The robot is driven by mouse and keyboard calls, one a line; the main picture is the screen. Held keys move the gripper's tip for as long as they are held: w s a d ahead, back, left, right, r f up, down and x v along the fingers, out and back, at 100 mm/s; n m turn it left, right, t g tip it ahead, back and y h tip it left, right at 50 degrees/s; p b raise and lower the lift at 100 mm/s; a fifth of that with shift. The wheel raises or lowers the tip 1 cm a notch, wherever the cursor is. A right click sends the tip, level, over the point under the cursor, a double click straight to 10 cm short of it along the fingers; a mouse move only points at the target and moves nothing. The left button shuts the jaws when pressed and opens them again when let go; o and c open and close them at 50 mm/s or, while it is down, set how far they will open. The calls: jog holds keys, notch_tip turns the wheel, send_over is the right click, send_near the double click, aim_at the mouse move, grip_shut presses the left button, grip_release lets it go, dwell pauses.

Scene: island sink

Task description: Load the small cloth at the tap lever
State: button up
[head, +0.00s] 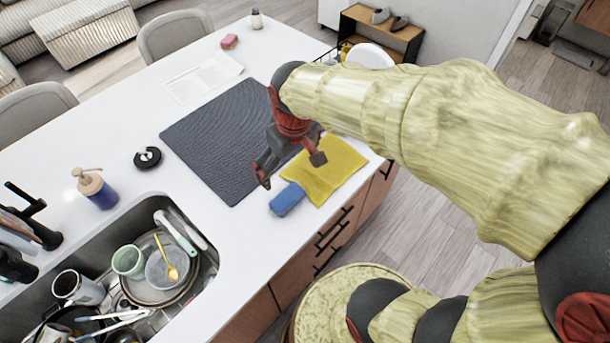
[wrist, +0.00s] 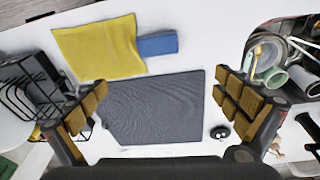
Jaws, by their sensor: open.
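A yellow cloth (head: 328,172) lies flat on the white counter near its right edge. It also shows in the wrist view (wrist: 100,47). A smaller blue piece (head: 287,199) lies beside it, on the sink side; I cannot tell whether it is a folded cloth or a sponge. It also shows in the wrist view (wrist: 157,45). The black tap (head: 42,234) with its lever (head: 24,195) stands behind the sink at the far left. My gripper (head: 291,170) is open and empty above the counter, between the grey mat and the yellow cloth. Its fingers show in the wrist view (wrist: 160,105).
A grey mat (head: 220,135) lies mid-counter. The sink (head: 207,262) holds dishes, mugs and utensils. A soap bottle (head: 96,190) and a small black round item (head: 147,158) stand between mat and tap. A dish rack (wrist: 35,85) is at the wrist view's left.

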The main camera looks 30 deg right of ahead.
jog(key=s+r+m+t, duration=0.2)
jog(key=s+r+t, duration=0.1)
jog(key=s+r, duration=0.5)
jog(key=s, duration=0.2)
jog(key=shift+s+a+r, duration=0.3)
jog(key=shift+a+r, duration=0.05)
jog(key=shift+a, duration=0.05)
jog(key=shift+c, duration=1.1)
